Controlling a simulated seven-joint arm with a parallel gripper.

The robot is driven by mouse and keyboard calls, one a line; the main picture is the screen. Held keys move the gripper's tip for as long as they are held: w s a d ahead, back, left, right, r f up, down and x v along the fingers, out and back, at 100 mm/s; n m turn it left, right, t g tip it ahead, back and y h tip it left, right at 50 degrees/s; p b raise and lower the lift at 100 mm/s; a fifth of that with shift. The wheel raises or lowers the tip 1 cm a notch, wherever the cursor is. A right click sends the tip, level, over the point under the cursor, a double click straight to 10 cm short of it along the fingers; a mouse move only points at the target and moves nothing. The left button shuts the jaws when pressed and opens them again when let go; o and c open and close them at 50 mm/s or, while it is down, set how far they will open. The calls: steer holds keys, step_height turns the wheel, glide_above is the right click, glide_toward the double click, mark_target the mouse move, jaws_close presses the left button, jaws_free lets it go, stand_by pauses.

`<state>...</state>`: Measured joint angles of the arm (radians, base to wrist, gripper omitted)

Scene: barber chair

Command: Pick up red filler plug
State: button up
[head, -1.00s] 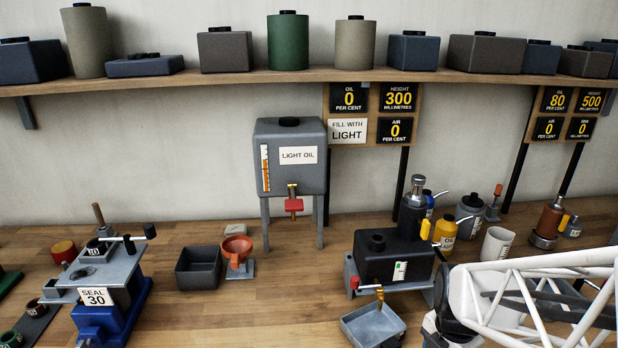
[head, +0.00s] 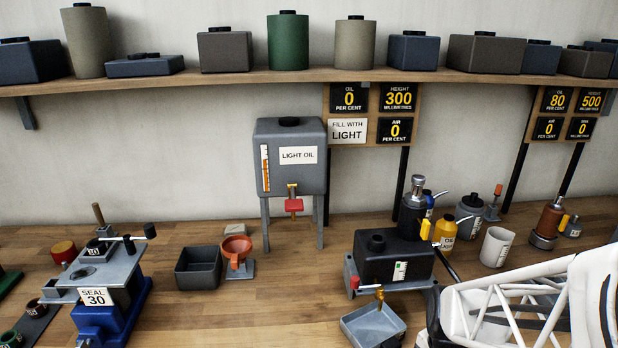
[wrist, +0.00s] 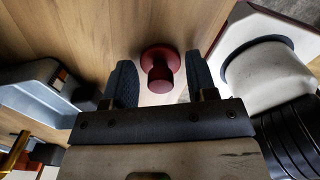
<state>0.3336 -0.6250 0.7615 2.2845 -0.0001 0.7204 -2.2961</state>
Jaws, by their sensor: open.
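The red filler plug (wrist: 160,68), a dark red piece with a round flange and a narrower round knob, is on the wood bench in the wrist view. My gripper (wrist: 157,75) is open, with one dark finger on each side of the plug. Gaps show between the plug and both fingers, and it is not held. In the head view, I cannot make out the plug or my fingers; my white arm covers the lower right.
A black tank on a grey stand (head: 352,270) and a grey drip tray (head: 373,327) stand left of my arm. A white beaker (head: 496,247) and yellow oil can (head: 445,233) are behind it. The light oil tank (head: 290,170) stands mid-bench, with bare wood in front.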

jaws_close()
steer(key=shift+r, duration=0.1)
stand_by(0.3)
steer(key=shift+r, duration=4.95)
steer(key=shift+w, duration=0.1)
steer(key=w+a+r, duration=0.3)
steer(key=w+r, duration=0.5)
steer(key=w, duration=0.3)
steer(key=w+a+r+n, duration=0.1)
steer(key=w+a+r, duration=0.3)
steer(key=w+r, duration=0.5)
steer(key=w, duration=0.3)
steer(key=shift+r+n, duration=0.25)
steer(key=shift+n, duration=0.05)
steer(key=shift+w+a, duration=0.1)
